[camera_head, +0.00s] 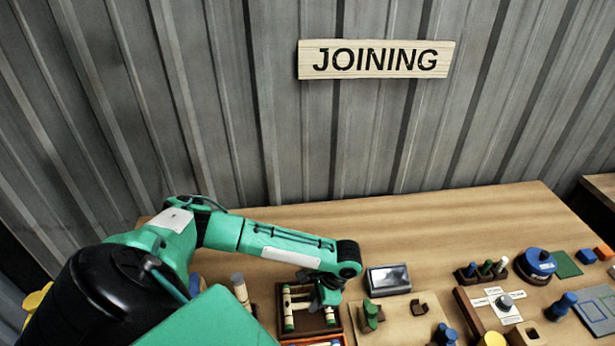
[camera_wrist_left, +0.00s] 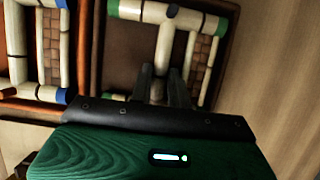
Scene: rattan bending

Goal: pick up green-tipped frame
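The green-tipped frame (camera_head: 288,307) is made of cream rattan bars with green ends. It lies in a brown tray (camera_head: 279,303) on the table, and its crossbar and a middle bar show in the left wrist view (camera_wrist_left: 165,40). My left gripper (camera_head: 326,294) is down over this tray and hides part of the frame. In the left wrist view its two dark fingers (camera_wrist_left: 162,85) are apart, on either side of the middle bar's lower end. I cannot tell whether they touch the bar. My right gripper is in neither view.
A blue-tipped frame (camera_wrist_left: 48,94) lies in the neighbouring compartment. A dark shiny block (camera_head: 388,280) stands right of the tray. Pegs, a blue round holder (camera_head: 535,264) and other small parts crowd the right side. The back of the table (camera_head: 450,220) is clear.

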